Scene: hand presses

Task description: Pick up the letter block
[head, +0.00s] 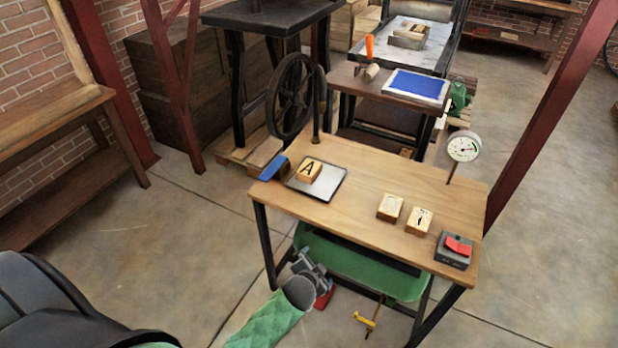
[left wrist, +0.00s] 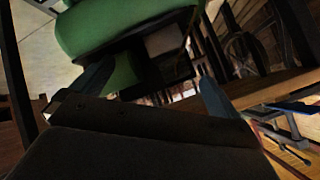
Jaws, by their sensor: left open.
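The letter block (head: 310,171), a pale wooden cube with a black "A" on top, sits on a grey metal tray (head: 328,191) at the left of the wooden table (head: 362,170). My left gripper (head: 309,262) is in front of the table's front left side, appearing lower than the tabletop and apart from the block. In the left wrist view my left gripper (left wrist: 150,75) has its fingers apart with nothing seen between them. The letter block cannot be made out in that view. My right gripper is not in view.
Two other wooden blocks (head: 390,207) (head: 419,220) stand right of the tray. A grey box with a red switch (head: 453,255) is at the right corner. A gauge (head: 464,148) stands behind. A blue item (head: 273,168) is left of the tray. A green surface (head: 365,265) is under the table.

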